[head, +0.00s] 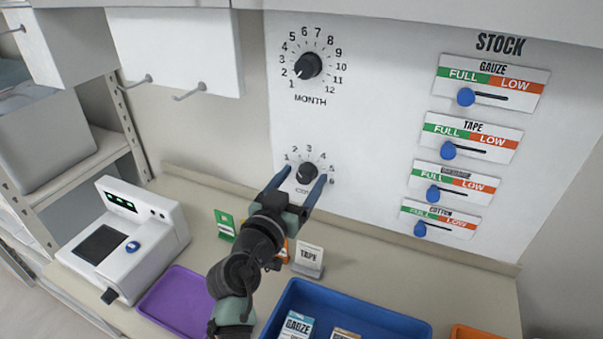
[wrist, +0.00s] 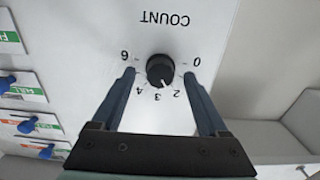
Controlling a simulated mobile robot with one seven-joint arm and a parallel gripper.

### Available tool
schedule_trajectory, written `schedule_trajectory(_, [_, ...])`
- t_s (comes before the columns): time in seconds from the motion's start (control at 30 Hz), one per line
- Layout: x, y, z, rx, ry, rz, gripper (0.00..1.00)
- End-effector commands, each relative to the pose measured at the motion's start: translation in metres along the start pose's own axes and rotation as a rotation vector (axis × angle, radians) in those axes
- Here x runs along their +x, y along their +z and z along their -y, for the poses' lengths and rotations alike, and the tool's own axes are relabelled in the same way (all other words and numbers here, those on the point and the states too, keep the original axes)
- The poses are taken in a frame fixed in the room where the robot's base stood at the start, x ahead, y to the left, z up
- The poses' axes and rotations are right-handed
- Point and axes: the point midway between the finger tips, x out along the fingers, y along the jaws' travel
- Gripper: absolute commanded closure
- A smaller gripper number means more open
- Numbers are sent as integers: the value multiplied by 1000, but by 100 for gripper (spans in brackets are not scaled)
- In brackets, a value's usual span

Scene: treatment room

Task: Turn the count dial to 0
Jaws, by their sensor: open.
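The count dial (head: 307,172) is a round black knob on the white wall panel, below the month dial. In the wrist view the count dial (wrist: 160,68) appears upside down, with "COUNT" above it. Its white mark seems to point between 2 and 3. The 0 shows to the right of the knob and the 6 to the left. My gripper (head: 305,175) is open, its two blue fingers on either side of the knob. In the wrist view my gripper (wrist: 160,77) has a gap between each finger and the knob. The fingers hide some numbers.
The month dial (head: 308,67) is above. Stock sliders with blue knobs, such as the gauze slider (head: 466,97), are to the right. Below on the counter (head: 400,262) are a white device (head: 125,240), a purple tray (head: 178,305), a blue tray (head: 398,322) and a tape card (head: 308,258).

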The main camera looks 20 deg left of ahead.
Motion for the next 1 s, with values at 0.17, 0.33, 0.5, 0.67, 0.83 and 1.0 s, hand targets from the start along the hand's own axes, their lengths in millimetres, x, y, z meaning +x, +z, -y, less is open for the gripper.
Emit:
schedule_trajectory(0.17, [5,0,0,0,-1,0,23])
schedule_trajectory(0.33, [5,0,0,0,-1,0,23])
schedule_trajectory(0.5, [4,0,0,0,-1,0,48])
schedule_trajectory(0.67, [4,0,0,0,-1,0,77])
schedule_trajectory(0.83, [4,0,0,0,0,0,100])
schedule_trajectory(1.0, [4,0,0,-8,0,0,100])
